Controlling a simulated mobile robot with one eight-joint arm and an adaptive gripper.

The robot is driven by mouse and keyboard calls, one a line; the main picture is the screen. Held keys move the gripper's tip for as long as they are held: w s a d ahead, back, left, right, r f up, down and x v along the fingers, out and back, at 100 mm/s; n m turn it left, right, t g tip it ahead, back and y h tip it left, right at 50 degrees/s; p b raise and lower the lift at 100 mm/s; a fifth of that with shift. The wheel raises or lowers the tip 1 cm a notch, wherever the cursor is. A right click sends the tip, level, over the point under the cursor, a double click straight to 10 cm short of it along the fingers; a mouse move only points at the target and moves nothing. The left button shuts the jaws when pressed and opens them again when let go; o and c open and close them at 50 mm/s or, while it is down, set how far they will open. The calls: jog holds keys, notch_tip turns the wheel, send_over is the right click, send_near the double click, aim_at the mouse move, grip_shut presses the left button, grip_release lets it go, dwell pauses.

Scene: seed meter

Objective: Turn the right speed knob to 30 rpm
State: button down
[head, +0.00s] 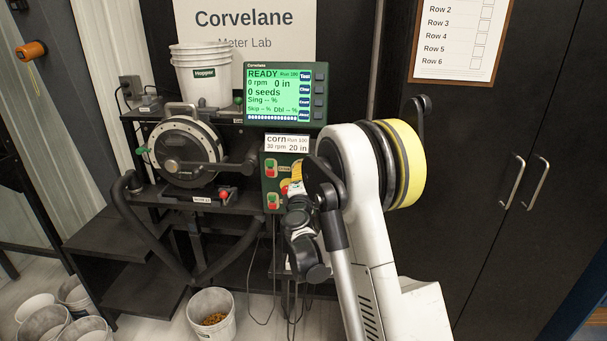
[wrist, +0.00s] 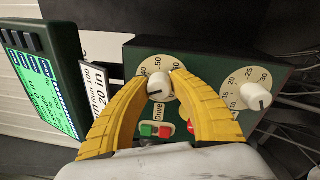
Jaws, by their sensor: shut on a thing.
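The speed knob (wrist: 159,88) is a white knob with a pointer line, on a round cream dial above a "Drive" label. The numbers 40 and 50 show on the dial; my fingers cover others. My gripper (wrist: 160,82) has its two yellow fingers closed around this knob. The knob's exact setting is hard to read. In the head view my gripper (head: 296,172) is at the green control panel (head: 272,184), and my wrist hides the knob. The display (head: 286,92) reads READY and 0 rpm.
A second white knob (wrist: 256,97) with its own dial stands close right of my gripper in the wrist view. Green and red buttons (wrist: 156,131) sit near the fingers. A card (head: 287,143) reads corn, 30 rpm, 20 in. The seed meter (head: 186,152) stands left.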

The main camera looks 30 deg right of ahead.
jog(key=c, duration=1.1)
grip_release()
jog(key=r+v, duration=0.1)
jog(key=v, duration=1.1)
jog(key=shift+f, duration=0.45)
